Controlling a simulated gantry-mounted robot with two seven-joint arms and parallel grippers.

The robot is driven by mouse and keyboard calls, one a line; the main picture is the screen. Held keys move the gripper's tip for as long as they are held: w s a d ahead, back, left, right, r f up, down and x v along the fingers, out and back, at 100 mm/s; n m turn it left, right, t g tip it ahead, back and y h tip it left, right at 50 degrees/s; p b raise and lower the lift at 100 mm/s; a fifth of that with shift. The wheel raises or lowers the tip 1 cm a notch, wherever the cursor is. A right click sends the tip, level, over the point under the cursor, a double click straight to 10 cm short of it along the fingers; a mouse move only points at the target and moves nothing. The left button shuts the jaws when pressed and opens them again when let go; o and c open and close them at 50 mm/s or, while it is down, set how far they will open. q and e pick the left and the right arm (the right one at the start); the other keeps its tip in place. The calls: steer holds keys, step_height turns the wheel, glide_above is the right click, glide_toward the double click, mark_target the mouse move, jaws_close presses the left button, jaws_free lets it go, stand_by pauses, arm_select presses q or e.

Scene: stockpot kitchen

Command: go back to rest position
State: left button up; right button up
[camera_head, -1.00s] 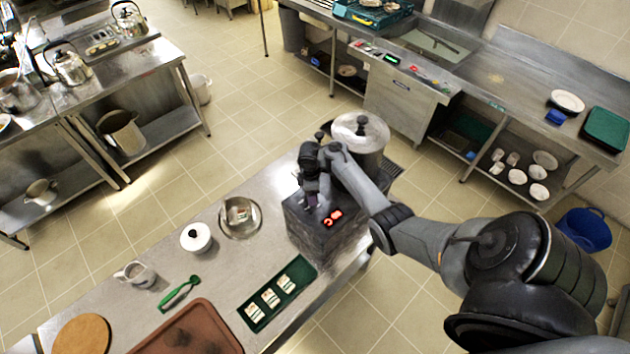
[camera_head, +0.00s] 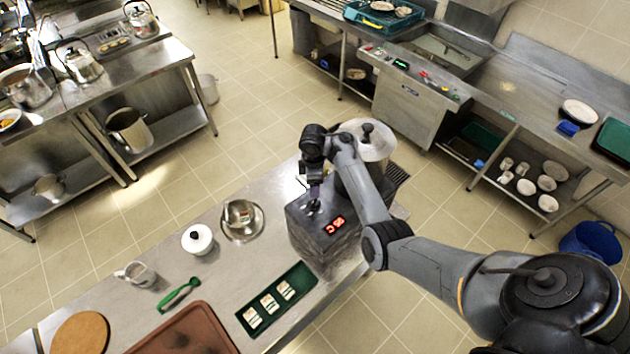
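My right arm comes in from the right, and its gripper (camera_head: 314,204) points down at the top of the dark cooker unit (camera_head: 322,250) with a red digital display. The gripper is close above the front part of the unit, near a small knob. I cannot tell whether it touches, or whether the fingers are open or shut. A lidded stockpot (camera_head: 372,142) stands on the unit behind the arm, partly hidden by it. My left gripper is not in view.
On the steel counter are a metal bowl (camera_head: 243,230), a white lidded pot (camera_head: 197,240), a mug (camera_head: 138,274), a green peeler-like tool (camera_head: 179,294), a green tray (camera_head: 250,318) with white packets, a brown tray (camera_head: 190,335) and a round board (camera_head: 80,333). Open floor surrounds the counter.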

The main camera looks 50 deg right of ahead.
steer(key=s+a+f+m+t+h, duration=0.1)
steer(key=s+a+f+m, duration=0.15)
steer(key=s, duration=0.35)
steer(key=s+a+f+m+h, duration=0.1)
steer(key=s+a+h, duration=0.1)
steer(key=s+a, duration=0.25)
steer(key=s+a+r+m+t+y, duration=0.1)
steer(key=s+a+r, duration=0.3)
steer(key=s+a, duration=0.3)
steer(key=s+a+r+m+t+y, duration=0.1)
steer(key=s+a+r, duration=0.3)
steer(key=s+a, duration=0.4)
steer(key=shift+s+r+m+t+y, duration=0.15)
steer(key=shift+s+m+t+y, duration=0.2)
steer(key=shift+m+y, duration=0.35)
